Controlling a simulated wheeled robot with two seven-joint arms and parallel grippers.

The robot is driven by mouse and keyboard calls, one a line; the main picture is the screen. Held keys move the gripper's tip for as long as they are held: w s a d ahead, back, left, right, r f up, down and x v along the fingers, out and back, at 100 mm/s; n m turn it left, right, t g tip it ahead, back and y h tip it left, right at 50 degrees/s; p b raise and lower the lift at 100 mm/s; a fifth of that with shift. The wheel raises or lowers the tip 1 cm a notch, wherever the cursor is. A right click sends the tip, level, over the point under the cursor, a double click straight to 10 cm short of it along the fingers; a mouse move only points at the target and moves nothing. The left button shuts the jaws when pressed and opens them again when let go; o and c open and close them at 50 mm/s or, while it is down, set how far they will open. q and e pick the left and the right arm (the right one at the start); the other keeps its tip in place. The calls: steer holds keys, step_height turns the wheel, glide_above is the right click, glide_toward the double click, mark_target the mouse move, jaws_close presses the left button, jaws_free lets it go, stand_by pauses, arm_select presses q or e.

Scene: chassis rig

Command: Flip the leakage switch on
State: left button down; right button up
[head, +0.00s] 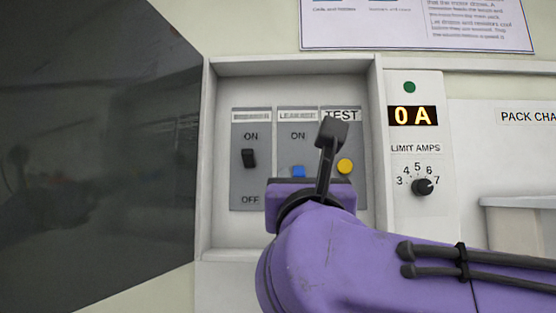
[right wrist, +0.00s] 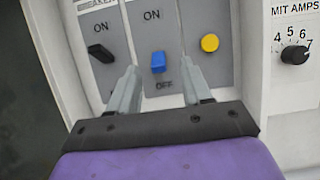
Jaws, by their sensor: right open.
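The leakage switch is a small blue lever on a grey plate marked ON above and OFF below. It shows in the head view (head: 298,171), partly covered from below by my right gripper, and in the right wrist view (right wrist: 158,60). Its lever sits low, towards OFF. My right gripper (head: 305,184) is in front of the lower part of the plate. In the right wrist view its two grey fingers (right wrist: 159,69) are open, one on each side of the blue lever. I cannot tell whether they touch it. My left gripper is not in view.
A black breaker switch (head: 249,158) is left of the blue one, and a yellow test button (head: 344,166) is right. The white panel frame (head: 205,155) surrounds them. Further right are a 0 A display (head: 413,116) and a black limit knob (head: 423,187).

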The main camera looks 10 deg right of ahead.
mark_target(299, 173)
steer(key=w, duration=0.2)
steer(key=w+d+p, duration=0.1)
steer(key=w, duration=0.2)
steer(key=w+p, duration=0.1)
steer(key=w, duration=0.1)
steer(key=shift+w+d+r, duration=0.2)
steer(key=shift+w+r, duration=0.1)
steer(key=shift+r, duration=0.1)
steer(key=shift+s+r, duration=0.2)
steer(key=shift+s, duration=0.6)
steer(key=shift+c, duration=0.3)
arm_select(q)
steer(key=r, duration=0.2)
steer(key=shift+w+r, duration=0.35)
arm_select(e)
steer(key=shift+w, duration=0.25)
jaws_close()
